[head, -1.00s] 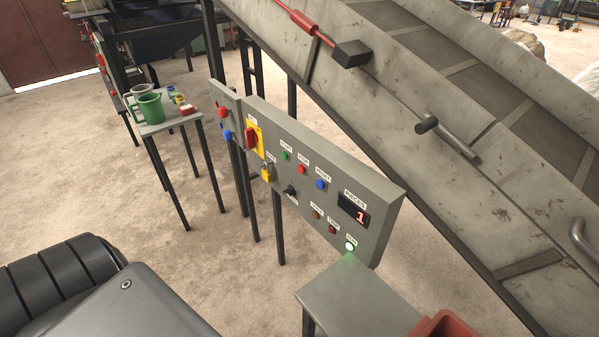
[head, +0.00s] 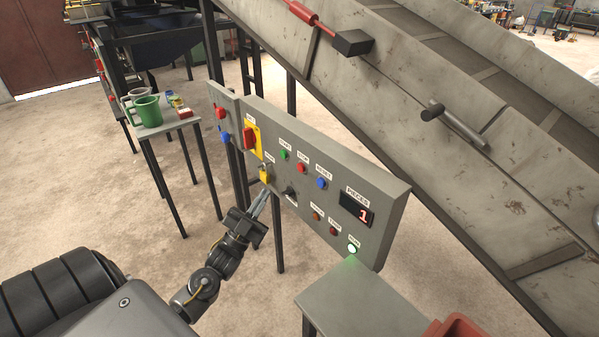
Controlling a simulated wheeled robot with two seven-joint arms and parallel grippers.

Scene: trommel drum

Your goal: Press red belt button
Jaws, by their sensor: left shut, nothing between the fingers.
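A grey control panel (head: 345,165) stands beside the conveyor. Its upper row has a green button (head: 284,155), a red button (head: 301,168) labelled STOP and a blue button (head: 321,183). A narrower panel at its left end carries another red button (head: 221,113) above a blue one (head: 224,135). I cannot read which red button is labelled for the belt. My right gripper is not in view.
A red rotary switch (head: 250,138) on a yellow plate and a black knob (head: 291,193) are near the fingers. The display (head: 356,210) reads 1 and a green lamp (head: 352,249) is lit. A small table (head: 345,300) stands in front; the conveyor (head: 440,140) rises behind.

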